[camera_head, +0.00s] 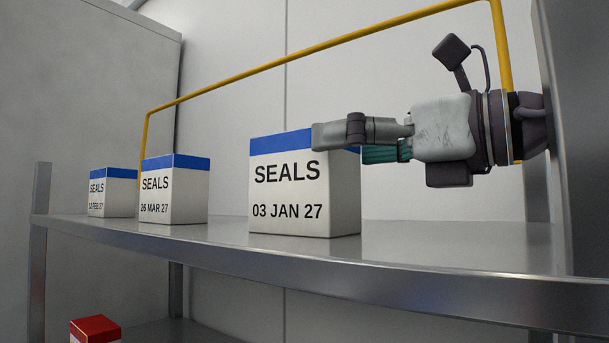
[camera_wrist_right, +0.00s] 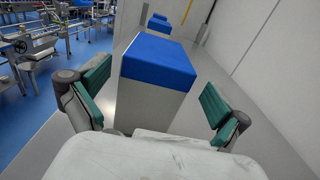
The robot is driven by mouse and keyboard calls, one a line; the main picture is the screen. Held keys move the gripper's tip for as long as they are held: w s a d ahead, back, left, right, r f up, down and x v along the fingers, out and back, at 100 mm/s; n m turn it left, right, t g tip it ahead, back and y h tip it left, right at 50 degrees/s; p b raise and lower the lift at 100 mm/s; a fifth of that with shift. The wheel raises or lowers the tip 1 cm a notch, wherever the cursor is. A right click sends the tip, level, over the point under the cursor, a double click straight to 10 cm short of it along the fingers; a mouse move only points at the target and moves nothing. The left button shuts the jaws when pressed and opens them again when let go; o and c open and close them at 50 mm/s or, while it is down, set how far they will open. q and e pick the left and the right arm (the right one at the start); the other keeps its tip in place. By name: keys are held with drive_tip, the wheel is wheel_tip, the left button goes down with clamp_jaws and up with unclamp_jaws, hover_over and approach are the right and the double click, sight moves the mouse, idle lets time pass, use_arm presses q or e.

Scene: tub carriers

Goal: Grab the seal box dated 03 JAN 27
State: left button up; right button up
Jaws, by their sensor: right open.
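The seal box dated 03 JAN 27 (camera_head: 300,195) is white with a blue top band and stands upright on the metal shelf. My right gripper (camera_head: 338,145) comes in level from the right at the height of the box's top. In the right wrist view, the box (camera_wrist_right: 158,62) stands between the spread, open fingers, with a gap visible on both sides. My left gripper is not in view.
A box dated 26 MAR 27 (camera_head: 173,203) and a smaller-looking seal box (camera_head: 112,193), its date hard to read, stand farther left on the shelf (camera_head: 430,257). A yellow rail (camera_head: 320,52) runs behind. A red-topped box (camera_head: 95,328) sits below. Shelf right of the dated box is clear.

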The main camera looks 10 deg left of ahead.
sight(310, 148)
drive_tip(key=shift+w+a+r+p, duration=0.1)
drive_tip(key=shift+a+r+p, duration=0.15)
drive_tip(key=shift+a+p, duration=0.3)
drive_tip(key=shift+w+a+r+p, duration=0.1)
drive_tip(key=shift+a+r+p, duration=0.2)
drive_tip(key=shift+p, duration=0.35)
drive_tip(key=x, duration=0.1)
drive_tip(key=p+x, duration=0.1)
drive_tip(key=x, duration=0.1)
drive_tip(key=shift+s+f, duration=0.1)
drive_tip(key=shift+f, duration=0.25)
drive_tip(key=shift+a, duration=0.15)
drive_tip(key=shift+d, duration=0.25)
drive_tip(key=shift+c, duration=0.7)
drive_tip(key=shift+d, duration=0.1)
drive_tip(key=shift+c, duration=1.4)
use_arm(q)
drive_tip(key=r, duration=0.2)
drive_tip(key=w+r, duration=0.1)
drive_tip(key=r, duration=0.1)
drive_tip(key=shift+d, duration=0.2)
use_arm(e)
drive_tip(key=c, duration=1)
